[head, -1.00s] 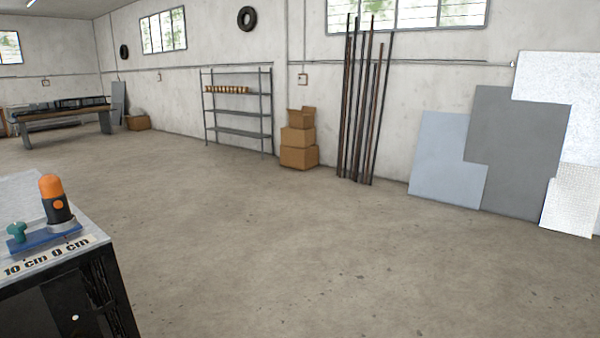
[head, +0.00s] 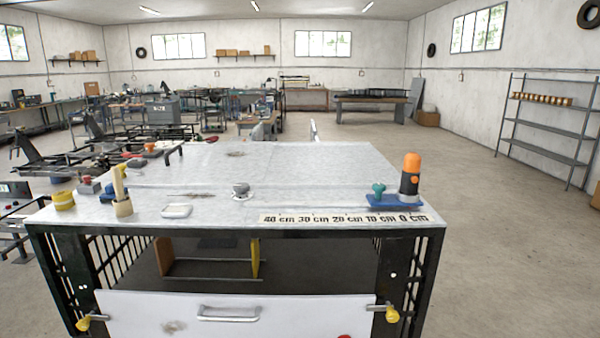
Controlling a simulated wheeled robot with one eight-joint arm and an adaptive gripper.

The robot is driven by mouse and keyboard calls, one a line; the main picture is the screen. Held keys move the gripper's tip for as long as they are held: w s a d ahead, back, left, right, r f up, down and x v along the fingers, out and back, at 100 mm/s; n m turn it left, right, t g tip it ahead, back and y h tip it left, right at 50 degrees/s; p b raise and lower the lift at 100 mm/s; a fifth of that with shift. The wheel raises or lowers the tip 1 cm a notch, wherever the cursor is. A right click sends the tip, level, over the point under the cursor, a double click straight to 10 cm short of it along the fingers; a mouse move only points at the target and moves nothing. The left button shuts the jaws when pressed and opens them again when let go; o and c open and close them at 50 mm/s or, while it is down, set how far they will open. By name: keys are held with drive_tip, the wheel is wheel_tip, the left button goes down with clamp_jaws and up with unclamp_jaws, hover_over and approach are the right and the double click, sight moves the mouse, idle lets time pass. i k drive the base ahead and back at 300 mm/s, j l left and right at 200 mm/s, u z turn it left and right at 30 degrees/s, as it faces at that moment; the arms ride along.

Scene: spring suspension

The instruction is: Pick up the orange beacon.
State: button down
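The orange beacon (head: 411,163) stands upright at the right end of the workbench top (head: 290,170) in the head view. It has an orange dome on a dark body with an orange spot. Its foot is at or on a blue plate (head: 388,202), and I cannot tell whether it is fixed there. A teal knob (head: 379,189) stands on the same plate, just left of the beacon. My gripper is not in view.
A ruler strip (head: 345,218) runs along the bench's front edge. A white drawer (head: 235,315) is below. Open floor lies right.

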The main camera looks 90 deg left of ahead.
sight(412, 160)
drive_tip(key=u, duration=2.4)
